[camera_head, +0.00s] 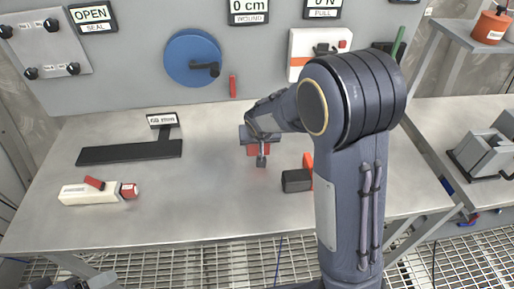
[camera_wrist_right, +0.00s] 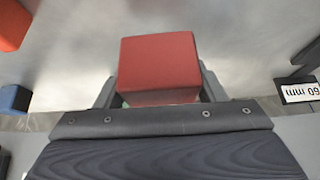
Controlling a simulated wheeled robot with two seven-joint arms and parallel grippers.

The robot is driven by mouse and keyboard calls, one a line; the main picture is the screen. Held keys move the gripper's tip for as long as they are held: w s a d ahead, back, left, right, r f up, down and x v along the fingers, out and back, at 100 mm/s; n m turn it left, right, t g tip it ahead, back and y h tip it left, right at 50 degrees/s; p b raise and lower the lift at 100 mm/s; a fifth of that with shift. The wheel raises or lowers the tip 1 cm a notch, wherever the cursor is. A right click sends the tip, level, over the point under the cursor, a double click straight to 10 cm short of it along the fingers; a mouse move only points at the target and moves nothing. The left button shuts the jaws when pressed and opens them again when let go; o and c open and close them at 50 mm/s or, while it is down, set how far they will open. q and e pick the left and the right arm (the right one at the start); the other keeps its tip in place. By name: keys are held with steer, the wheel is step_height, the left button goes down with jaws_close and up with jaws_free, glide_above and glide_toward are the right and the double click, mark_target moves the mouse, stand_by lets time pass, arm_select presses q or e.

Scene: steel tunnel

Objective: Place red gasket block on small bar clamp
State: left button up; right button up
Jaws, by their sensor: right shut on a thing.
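The red gasket block (camera_wrist_right: 158,62) sits between the two fingers of my right gripper (camera_wrist_right: 158,88), which is shut on it. In the head view the red block (camera_head: 258,151) shows small, partly covered by my right gripper (camera_head: 261,156), over the middle of the table. Its height above the table is hard to tell. A dark block with an orange upright (camera_head: 297,180), perhaps the small bar clamp, stands to the right of and nearer than the gripper, apart from it. My right arm hides the area beside it. My left gripper is not in view.
A black T-shaped piece (camera_head: 130,152) with a 60 mm label (camera_head: 163,120) lies left on the table (camera_head: 210,215). A white tool with red parts (camera_head: 98,193) lies front left. The upright panel (camera_head: 130,65) closes the back. Between them the table is clear.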

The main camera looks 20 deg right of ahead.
mark_target(257, 149)
steer(key=shift+w+f, duration=0.15)
steer(key=shift+f, duration=0.8)
steer(key=shift+w+f, duration=0.1)
steer(key=shift+f, duration=0.8)
steer(key=shift+f, duration=0.15)
steer(key=o, duration=1)
